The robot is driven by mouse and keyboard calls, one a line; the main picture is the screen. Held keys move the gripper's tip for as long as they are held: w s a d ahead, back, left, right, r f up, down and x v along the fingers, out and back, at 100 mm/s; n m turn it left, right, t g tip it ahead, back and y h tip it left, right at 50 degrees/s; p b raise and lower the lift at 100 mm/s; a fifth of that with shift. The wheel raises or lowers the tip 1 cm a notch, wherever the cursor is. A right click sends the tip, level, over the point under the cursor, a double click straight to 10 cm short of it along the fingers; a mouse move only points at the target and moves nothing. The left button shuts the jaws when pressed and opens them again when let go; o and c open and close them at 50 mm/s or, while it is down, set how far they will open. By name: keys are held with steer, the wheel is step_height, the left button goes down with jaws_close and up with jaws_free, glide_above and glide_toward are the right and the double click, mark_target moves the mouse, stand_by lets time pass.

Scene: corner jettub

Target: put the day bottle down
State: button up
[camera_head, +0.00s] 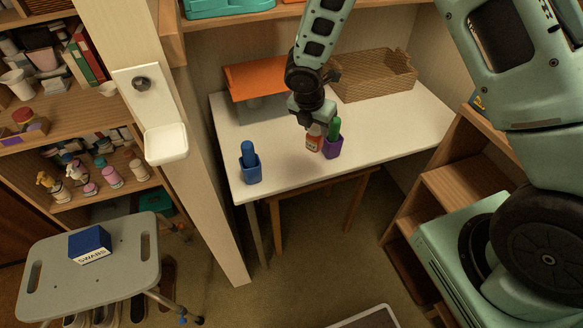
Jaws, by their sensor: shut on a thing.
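The day bottle (314,141), small and orange-brown with a pale label, is upright under my gripper (314,124). My gripper points down and is shut on its top, which the fingers partly hide. The bottle shows over the white table (285,175), near its front edge. I cannot tell whether its base touches the table. Close on its right is a purple cup (332,149) with a green item (334,127) in it; I cannot tell whether bottle and cup touch.
A blue cup (251,174) with a blue item stands at the table's left front. An orange-topped stand (262,75) and a woven basket (374,75) are at the back. The table's right side is clear. A wooden post (207,150) stands left of the table.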

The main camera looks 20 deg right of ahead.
steer(key=w+a+n+t+y+b, duration=0.15)
steer(key=w+a+n+y, duration=0.35)
steer(key=n, duration=0.7)
steer(key=f+b, duration=0.1)
steer(key=f, duration=0.2)
steer(key=s+f+h+b, duration=0.1)
steer(key=f, duration=0.1)
steer(key=f+h, duration=0.1)
steer(key=f, duration=0.2)
steer(key=shift+s+a+f+b, duration=0.2)
steer(key=shift+a+f+b, duration=0.1)
steer(key=shift+f+b, duration=0.1)
steer(key=shift+f, duration=0.1)
steer(key=o, duration=1.1)
steer(key=shift+c, duration=0.2)
